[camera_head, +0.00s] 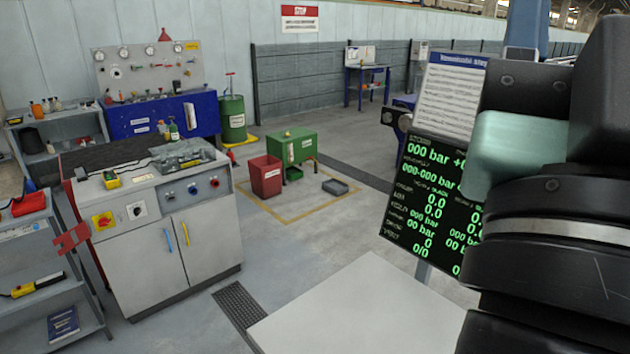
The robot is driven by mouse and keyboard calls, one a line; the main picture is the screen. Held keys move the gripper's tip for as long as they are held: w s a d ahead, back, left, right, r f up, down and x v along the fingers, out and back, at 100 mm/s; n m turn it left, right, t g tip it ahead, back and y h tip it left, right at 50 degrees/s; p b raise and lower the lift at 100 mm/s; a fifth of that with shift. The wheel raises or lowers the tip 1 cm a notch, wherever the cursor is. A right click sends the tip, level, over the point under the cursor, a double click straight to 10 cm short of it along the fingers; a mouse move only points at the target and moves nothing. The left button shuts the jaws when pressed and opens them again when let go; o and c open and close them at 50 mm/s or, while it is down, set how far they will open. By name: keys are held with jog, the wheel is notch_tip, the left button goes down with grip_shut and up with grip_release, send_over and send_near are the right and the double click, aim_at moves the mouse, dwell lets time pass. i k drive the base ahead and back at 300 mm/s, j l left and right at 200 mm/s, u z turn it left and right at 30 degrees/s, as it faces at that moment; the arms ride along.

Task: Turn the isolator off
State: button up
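The grey control cabinet (150,275) stands at the left. On its upper front is a red rotary handle on a yellow plate, which looks like the isolator (103,221). The handle's exact angle is too small to read. A black rotary switch on a white plate (137,210) sits just right of it. My arm fills the right edge, far from the cabinet. A small dark part shows left of the blue-headed sign; it may be the tip of my gripper (390,117), but I cannot make out its fingers. Nothing of mine touches the cabinet.
A green-lettered display (430,205) and a sign (451,95) stand beside my arm. A pale tabletop (360,310) lies in front.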

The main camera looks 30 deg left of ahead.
aim_at(104, 222)
jog(key=i+j+u, duration=0.1)
jog(key=j+u, duration=0.15)
jog(key=u, duration=0.15)
jog(key=i+j+u, duration=0.1)
jog(key=u, duration=0.3)
jog(key=i+j+u, duration=0.15)
jog(key=j+u, duration=0.2)
jog(key=i+j+u, duration=0.1)
jog(key=u, duration=0.3)
jog(key=i+j+u, duration=0.35)
jog(key=i, duration=0.45)
jog(key=i+l+u, duration=0.1)
jog(key=i+u, duration=0.2)
jog(key=i, duration=1.8)
